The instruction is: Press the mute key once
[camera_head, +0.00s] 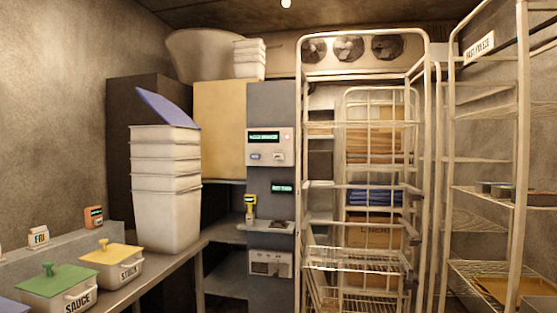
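A light grey control panel (265,147) is fixed high on the grey upright column. It has a dark display with green text, too small to read surely. A small reddish light (287,137) shows at its upper right. Below the display are two small keys, a bluish left key (254,157) and a paler right key (277,156). Their labels are too small to read, so I cannot tell which is the mute key. Neither of my grippers is in view, and nothing covers the panel.
A wire rack (363,75) stands just right of the column. Below the panel are a smaller green display (283,188) and a yellow handheld device (250,208). Stacked white tubs (165,215) and lidded boxes stand on the left counter (150,286). Shelving stands at the right.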

